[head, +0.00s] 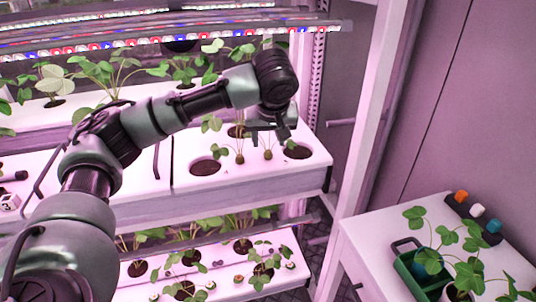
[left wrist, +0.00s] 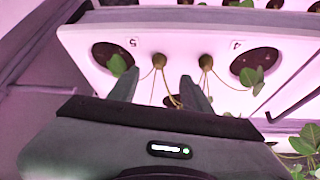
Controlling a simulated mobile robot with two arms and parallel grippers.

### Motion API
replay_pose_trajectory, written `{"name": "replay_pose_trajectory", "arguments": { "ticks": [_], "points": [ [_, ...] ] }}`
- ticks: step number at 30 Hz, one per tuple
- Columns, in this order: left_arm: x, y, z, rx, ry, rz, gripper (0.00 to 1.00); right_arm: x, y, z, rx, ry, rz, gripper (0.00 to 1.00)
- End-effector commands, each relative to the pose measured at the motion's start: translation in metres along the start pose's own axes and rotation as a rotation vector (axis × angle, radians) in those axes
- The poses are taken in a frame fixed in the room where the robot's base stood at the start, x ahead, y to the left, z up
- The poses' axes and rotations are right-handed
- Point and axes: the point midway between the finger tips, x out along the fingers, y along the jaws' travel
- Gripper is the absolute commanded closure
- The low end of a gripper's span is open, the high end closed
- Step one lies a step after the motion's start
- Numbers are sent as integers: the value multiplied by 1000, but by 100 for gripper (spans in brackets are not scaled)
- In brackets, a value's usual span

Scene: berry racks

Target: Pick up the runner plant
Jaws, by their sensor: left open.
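Two small runner plants, each with a brown plug and thin stems, are at the right end of the middle shelf's white tray. One plug (head: 240,158) is on the left in the head view, the other (head: 267,155) on the right. In the left wrist view they are the right plug (left wrist: 206,62) and the left plug (left wrist: 159,60). My left gripper (head: 268,137) is open and points down above the tray by these plants. In the left wrist view its fingertips (left wrist: 160,76) stand either side of the left plug's stems. Whether they touch is unclear. My right gripper is not in view.
Round soil-filled holes (head: 205,167) flank the plugs, one more (head: 298,152) at the tray's right end. LED bars (head: 180,40) run above, and a lower planted shelf is below. A white side table (head: 375,235) at right holds a green carrier (head: 405,262) and potted plants.

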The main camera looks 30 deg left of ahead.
Motion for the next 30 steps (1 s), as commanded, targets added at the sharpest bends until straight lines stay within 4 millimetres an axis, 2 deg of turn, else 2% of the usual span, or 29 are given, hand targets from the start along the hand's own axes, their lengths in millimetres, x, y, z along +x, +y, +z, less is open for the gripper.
{"name": "replay_pose_trajectory", "arguments": {
  "ticks": [15,23,28,30],
  "points": [
    [65,0,-2,4,1,-1,51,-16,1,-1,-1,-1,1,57],
    [68,1,-2,4,2,1,51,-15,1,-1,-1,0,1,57],
    [68,1,-2,5,1,1,98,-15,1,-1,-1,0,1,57],
    [68,1,-2,5,1,1,100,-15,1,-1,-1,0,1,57]
  ]
}}
